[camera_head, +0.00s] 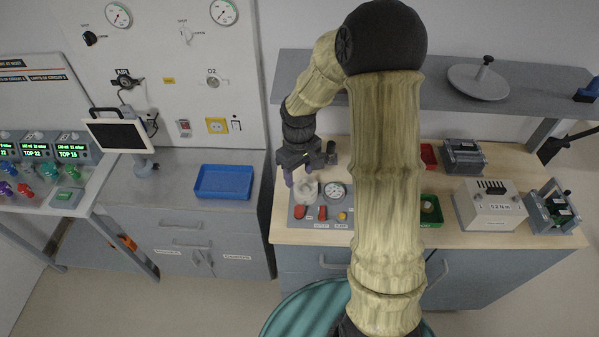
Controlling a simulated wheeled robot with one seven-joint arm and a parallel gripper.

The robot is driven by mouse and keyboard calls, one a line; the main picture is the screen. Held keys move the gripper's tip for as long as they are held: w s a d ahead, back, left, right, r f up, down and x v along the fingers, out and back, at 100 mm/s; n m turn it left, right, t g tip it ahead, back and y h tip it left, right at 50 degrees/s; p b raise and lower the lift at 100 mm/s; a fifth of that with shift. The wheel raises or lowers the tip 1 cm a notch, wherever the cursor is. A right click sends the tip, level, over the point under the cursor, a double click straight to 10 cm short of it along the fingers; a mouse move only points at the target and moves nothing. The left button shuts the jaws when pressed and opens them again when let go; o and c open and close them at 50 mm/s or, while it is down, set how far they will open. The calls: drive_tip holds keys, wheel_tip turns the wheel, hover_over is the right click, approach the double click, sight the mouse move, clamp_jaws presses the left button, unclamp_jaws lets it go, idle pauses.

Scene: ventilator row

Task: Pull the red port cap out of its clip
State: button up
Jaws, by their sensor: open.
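A grey panel (338,222) lies on the wooden bench top, left of my arm. At its front edge are a larger red piece (299,212) and a smaller red piece (322,213). I cannot tell which is the port cap, and the clip is too small to make out. My gripper (299,177) hangs open and points down over the panel's back left part, above a pale round part (307,190). It is behind both red pieces and apart from them. I see nothing between its fingers.
A round gauge (335,191) and a yellow knob (343,216) are on the same panel. A dark cylinder (331,152) stands behind. A grey shelf (330,82) overhangs the bench's back. My arm hides the bench's middle. A blue tray (223,182) sits on the left counter.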

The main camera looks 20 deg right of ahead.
sight(299, 208)
drive_tip(key=shift+f, duration=0.15)
wheel_tip(299, 208, down, 17)
drive_tip(key=p, duration=0.4)
drive_tip(key=shift+f, duration=0.1)
idle(0.4)
drive_tip(key=c, duration=1.1)
drive_tip(key=shift+o, duration=0.2)
drive_tip(key=shift+r+p, duration=0.95)
drive_tip(key=shift+r, duration=0.65)
